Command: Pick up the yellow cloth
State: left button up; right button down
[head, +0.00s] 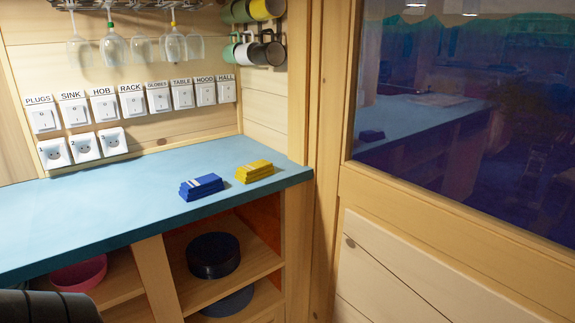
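The yellow cloth (255,171) lies folded in a small stack near the right end of the blue countertop (110,197). It has a pale stripe on its top. A folded blue cloth (201,186) with a pale stripe lies just to its left and a little nearer; a small gap seems to part them. Neither gripper is in the head view. A dark ribbed shape at the bottom left corner may be part of my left arm, but no fingers show.
Labelled switches (130,100) and sockets (84,147) line the back wall. Glasses (114,49) hang above, mugs (262,52) on the right wall. Open shelves below hold a black round pan (213,255) and a pink bowl (80,273). A window (470,110) is at right. The counter's front is clear.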

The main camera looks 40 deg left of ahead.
aim_at(254, 171)
jog(key=u, duration=0.45)
jog(key=i, duration=0.85)
jog(key=u, duration=0.8)
